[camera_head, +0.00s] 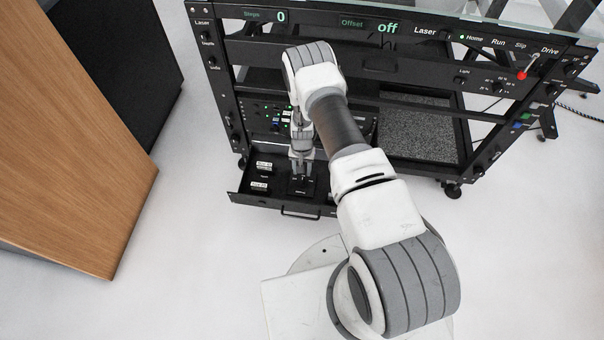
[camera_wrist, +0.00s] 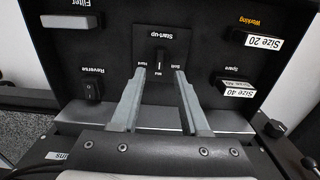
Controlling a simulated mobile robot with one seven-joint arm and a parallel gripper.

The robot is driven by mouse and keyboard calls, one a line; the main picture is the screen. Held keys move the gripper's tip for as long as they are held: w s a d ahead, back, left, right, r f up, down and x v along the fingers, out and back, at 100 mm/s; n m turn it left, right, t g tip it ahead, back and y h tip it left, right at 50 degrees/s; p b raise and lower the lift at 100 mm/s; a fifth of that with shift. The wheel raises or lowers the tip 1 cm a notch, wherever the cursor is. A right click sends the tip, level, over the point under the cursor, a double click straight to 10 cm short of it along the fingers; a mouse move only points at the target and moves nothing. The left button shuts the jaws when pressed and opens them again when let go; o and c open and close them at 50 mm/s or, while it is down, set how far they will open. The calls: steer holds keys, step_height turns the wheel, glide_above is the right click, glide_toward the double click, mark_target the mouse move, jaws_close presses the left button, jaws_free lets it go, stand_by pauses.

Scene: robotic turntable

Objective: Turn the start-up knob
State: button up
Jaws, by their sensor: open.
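The start-up knob (camera_wrist: 160,61) is a small dark knob on a black panel (camera_wrist: 205,60), which appears upside down in the wrist view. A white pointer line shows on it, and the labels Soft, Mid and Hard lie around it. My gripper (camera_wrist: 160,72) is open, with one grey finger on each side of the knob's lower part in the picture. I cannot tell whether the fingers touch it. In the head view my gripper (camera_head: 301,172) points down over the pulled-out drawer (camera_head: 234,196) and hides the knob.
Around the knob are a Reverse switch (camera_wrist: 92,90), a Filter piece (camera_wrist: 70,21) and the Size 20 (camera_wrist: 263,41) and Size 40 (camera_wrist: 236,91) labels. The black rack (camera_head: 232,105) stands behind the drawer. A wooden cabinet (camera_head: 75,130) stands at left. The floor in front is clear.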

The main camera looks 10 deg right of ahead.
step_height(320, 180, up, 11)
steer(key=p, duration=0.3)
stand_by(0.4)
